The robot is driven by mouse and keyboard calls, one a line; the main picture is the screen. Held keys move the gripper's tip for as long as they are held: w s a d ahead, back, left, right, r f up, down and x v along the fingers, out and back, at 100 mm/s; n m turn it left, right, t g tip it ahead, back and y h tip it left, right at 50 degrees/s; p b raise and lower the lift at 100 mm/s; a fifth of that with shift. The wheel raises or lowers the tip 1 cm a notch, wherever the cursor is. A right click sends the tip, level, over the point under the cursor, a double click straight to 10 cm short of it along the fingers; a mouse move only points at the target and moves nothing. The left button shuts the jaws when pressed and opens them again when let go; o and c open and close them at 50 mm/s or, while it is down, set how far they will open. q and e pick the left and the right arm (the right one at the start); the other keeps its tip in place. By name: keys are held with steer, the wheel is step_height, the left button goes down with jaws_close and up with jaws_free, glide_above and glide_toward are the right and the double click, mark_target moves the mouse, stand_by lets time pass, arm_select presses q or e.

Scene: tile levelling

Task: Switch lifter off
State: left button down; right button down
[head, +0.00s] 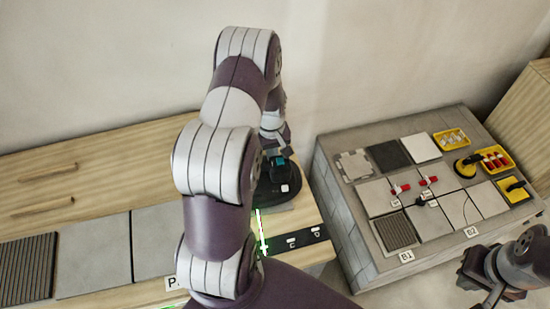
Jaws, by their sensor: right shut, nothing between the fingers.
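A dark, rounded device with a teal part and a small white button, which looks like the lifter (268,194), sits on the wooden surface in the middle of the head view. My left arm crosses in front of it, hiding its left side. My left gripper (277,152) is at the top of this device; its fingers are too small and covered to show whether they are open or shut. My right gripper (484,290) is at the lower right, away from the lifter, shut and empty.
Grey tiles (92,255) lie on the wooden bench at left. A dark strip (292,243) and a green light line lie in front of the lifter. A grey block platform (345,222) at right bears tiles, red clips, yellow trays (451,142) and a yellow-black tool (468,164).

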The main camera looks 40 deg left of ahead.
arm_select(q)
step_height(320, 180, up, 7)
steer(key=p, duration=0.6)
